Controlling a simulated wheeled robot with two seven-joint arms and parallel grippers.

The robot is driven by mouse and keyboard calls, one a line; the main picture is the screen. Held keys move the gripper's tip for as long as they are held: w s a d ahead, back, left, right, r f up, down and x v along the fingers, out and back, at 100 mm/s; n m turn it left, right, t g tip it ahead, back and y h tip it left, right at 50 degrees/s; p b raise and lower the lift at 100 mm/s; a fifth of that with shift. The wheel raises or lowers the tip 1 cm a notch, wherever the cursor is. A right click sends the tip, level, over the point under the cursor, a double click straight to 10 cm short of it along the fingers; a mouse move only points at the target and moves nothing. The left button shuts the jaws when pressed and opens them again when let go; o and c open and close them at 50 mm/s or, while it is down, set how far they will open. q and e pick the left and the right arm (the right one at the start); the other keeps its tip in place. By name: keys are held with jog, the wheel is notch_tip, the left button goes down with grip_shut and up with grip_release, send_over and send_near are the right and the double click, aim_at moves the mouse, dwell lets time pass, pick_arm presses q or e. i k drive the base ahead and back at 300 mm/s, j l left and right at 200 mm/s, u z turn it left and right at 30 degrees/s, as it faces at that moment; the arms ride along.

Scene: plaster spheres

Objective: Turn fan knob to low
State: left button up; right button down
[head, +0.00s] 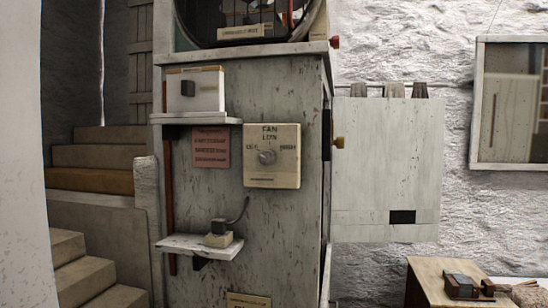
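The fan panel (287,173) is a cream square plate on the front of a tall, worn grey cabinet (265,235). It reads FAN at the top, with what looks like LOW under it, a blurred word at the left that looks like OFF, and HIGH at the right. The fan knob (267,157) is a small round grey knob in the middle of the panel. Its pointer is too small for me to tell which mark it faces. Neither of my grippers is in view, and nothing touches the knob.
Left of the panel, an upper shelf (195,119) holds a white box (195,90); a lower shelf (190,246) holds a small device (219,235). A red notice (211,147) hangs between them. A pale door panel (385,160) stands out at right. A wooden table (425,285) is at lower right.

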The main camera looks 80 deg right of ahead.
aim_at(267, 158)
jog(key=z, duration=2.65)
